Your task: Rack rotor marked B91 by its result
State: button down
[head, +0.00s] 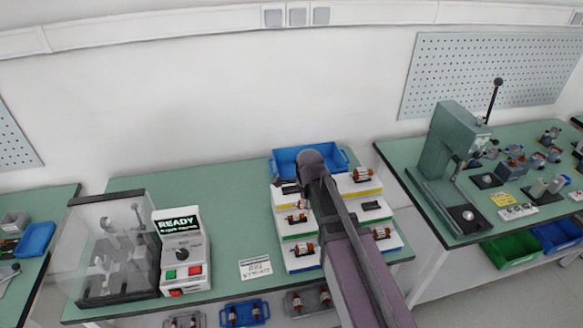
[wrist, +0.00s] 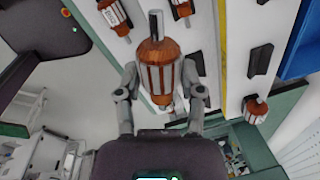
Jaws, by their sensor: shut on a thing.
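My gripper (wrist: 163,95) is shut on a rotor (wrist: 155,52) with a copper-coloured winding, a pale slotted core and a steel shaft; its marking cannot be read. In the head view my arm reaches over the rack and hides the gripper and the held rotor. The rack is stepped, with white tiers (head: 305,261) edged in yellow, green and blue. Several rotors lie on it, one at the upper right (head: 362,174), one at the lower right (head: 381,232) and one at the lower left (head: 303,249). Dark empty rests (head: 371,206) show between them.
A tester (head: 181,251) with a READY display stands beside a clear-covered fixture (head: 107,247) on the green bench. A blue bin (head: 285,162) sits behind the rack. A printed card (head: 255,268) lies left of the rack. Another bench with a green press (head: 447,143) stands right.

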jog(key=shift+w+a, duration=0.1)
jog(key=w+a+r+n+p, duration=0.1)
jog(key=w+a, duration=0.2)
jog(key=w, duration=0.4)
jog(key=w+a+r+n+t, duration=0.1)
jog(key=w+a+n, duration=0.1)
jog(key=w, duration=0.5)
jog(key=shift+a+r+y+p, duration=0.15)
jog(key=shift+a+y+p, duration=0.25)
jog(key=shift+a, duration=0.05)
jog(key=shift+w+f, duration=0.1)
jog(key=shift+f, duration=0.15)
jog(key=b, duration=0.6)
send_over(291, 189)
jog(key=shift+s+f, duration=0.15)
jog(key=shift+f, duration=1.2)
jog(key=shift+s+f, duration=0.15)
jog(key=shift+f, duration=1.15)
jog(key=shift+s+b+x, duration=0.2)
jog(key=shift+b+x, duration=0.75)
jog(key=shift+x, duration=0.05)
jog(key=shift+s+d+f, duration=0.1)
jog(key=shift+f, duration=0.15)
jog(key=shift+c, duration=0.7)
grip_release()
jog(key=shift+f, duration=0.1)
